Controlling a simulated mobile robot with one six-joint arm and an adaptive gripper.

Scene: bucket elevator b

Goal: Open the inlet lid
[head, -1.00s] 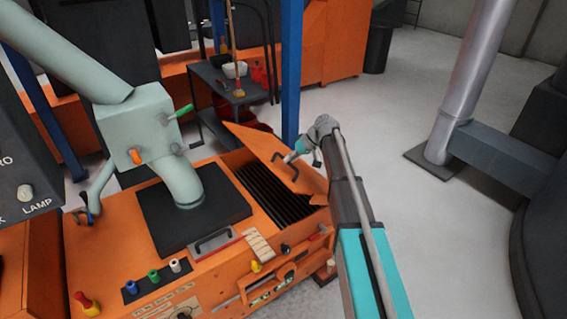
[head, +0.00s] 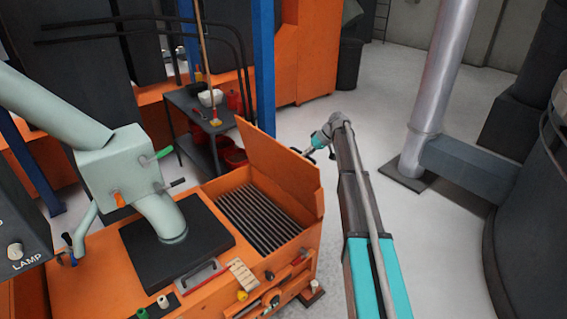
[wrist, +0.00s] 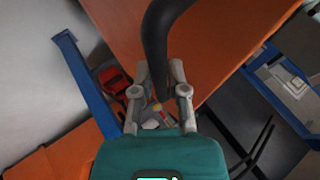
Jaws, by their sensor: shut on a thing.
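The inlet lid (head: 278,163) is an orange panel on the orange machine box. It stands raised, close to upright, and the opening (head: 258,215) with dark grate bars is uncovered. In the wrist view the lid (wrist: 225,40) fills the upper middle. My gripper (head: 309,152) is at the lid's far right side, at its handle. In the wrist view my gripper (wrist: 161,85) has its fingers on either side of the thick black handle (wrist: 158,40), shut on it. In the head view the handle is mostly hidden behind the lid.
A pale green duct (head: 120,170) enters a black plate (head: 205,240) left of the opening. A blue post (head: 264,70) and a dark cart (head: 190,110) with containers stand behind the lid. The floor (head: 385,120) right of the machine is mostly clear.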

